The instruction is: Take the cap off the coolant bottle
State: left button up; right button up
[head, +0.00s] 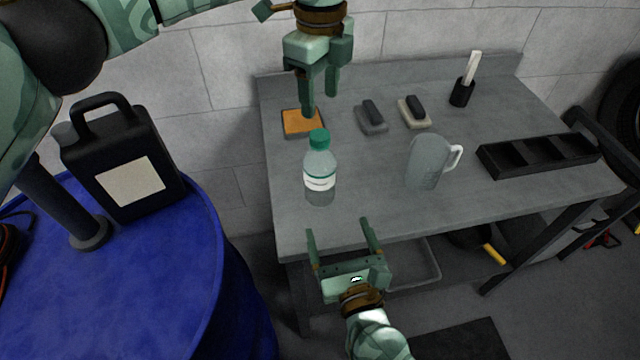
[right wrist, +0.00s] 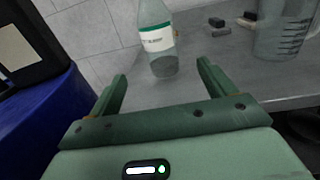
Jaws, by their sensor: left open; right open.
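The coolant bottle (head: 319,170) stands upright on the grey workbench, near its front left. It is clear with a white label, and its green cap (head: 319,139) is on top. In the right wrist view the bottle (right wrist: 157,40) stands beyond my fingers, its top out of frame. My left gripper (head: 319,108) points down above and slightly behind the cap, open and empty; whether it touches the cap is hard to tell. My right gripper (head: 342,229) is open and empty in front of the bench, its fingers pointing toward the bottle and apart from it. It also shows in the right wrist view (right wrist: 158,85).
A clear jug (head: 424,165) stands right of the bottle. An orange pad (head: 298,122), two small blocks (head: 371,117) (head: 414,112), a black holder (head: 461,93) and a black divided tray (head: 538,155) are also on the bench. A blue drum (head: 150,270) bears a black canister (head: 122,155).

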aim_at(318, 171)
pick_arm(q)
jog(key=shift+s+r, duration=0.1)
pick_arm(e)
jog(key=x, duration=1.6)
jog(key=shift+r, duration=0.15)
